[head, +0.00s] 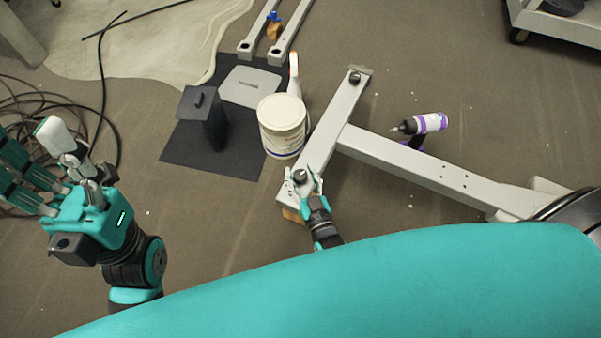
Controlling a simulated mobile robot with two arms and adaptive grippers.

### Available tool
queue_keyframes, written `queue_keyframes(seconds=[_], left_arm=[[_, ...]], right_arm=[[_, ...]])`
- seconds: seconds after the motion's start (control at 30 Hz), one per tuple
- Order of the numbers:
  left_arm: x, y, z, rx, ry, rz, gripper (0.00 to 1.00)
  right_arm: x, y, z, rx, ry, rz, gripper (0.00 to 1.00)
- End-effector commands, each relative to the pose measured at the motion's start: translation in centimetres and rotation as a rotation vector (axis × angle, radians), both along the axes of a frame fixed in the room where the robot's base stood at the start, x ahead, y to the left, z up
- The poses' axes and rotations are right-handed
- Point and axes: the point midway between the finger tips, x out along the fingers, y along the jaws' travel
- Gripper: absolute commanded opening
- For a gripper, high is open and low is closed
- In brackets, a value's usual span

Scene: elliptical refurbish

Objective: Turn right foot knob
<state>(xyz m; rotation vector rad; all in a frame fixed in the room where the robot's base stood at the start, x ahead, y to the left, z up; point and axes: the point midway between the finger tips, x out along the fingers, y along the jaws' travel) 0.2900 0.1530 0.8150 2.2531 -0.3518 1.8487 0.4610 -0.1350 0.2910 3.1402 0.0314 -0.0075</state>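A dark round foot knob (301,176) sits on the near end of the grey cross foot (331,115) of the elliptical frame. A second dark knob (355,78) is on the far end of that foot. My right gripper (304,174) is at the near knob, with one finger on either side of it. Its fingers look spread wider than the knob, and I cannot tell whether they touch it.
A white tub (282,124) stands close left of the foot. A dark mat (185,148), loose cables (103,85) and a cart (560,25) lie further off. Floor right of the far knob is mostly clear.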

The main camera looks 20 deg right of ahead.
Motion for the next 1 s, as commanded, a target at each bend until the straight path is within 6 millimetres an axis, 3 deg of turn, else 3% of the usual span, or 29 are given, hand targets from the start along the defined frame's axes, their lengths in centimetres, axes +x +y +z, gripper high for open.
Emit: queue_keyframes(seconds=[0.07,0.47,1.0], left_arm=[[0.0,0.0,0.0,0.000,0.001,0.000,0.60],[0.0,0.0,-0.1,0.000,0.006,0.001,0.60],[0.0,0.0,0.0,0.000,0.003,0.001,0.60]], right_arm=[[0.1,0.1,0.1,0.001,-0.002,0.001,0.60],[0.2,0.1,1.1,0.002,-0.006,0.001,0.60],[0.1,0.1,9.4,0.001,-0.005,0.000,0.60]])
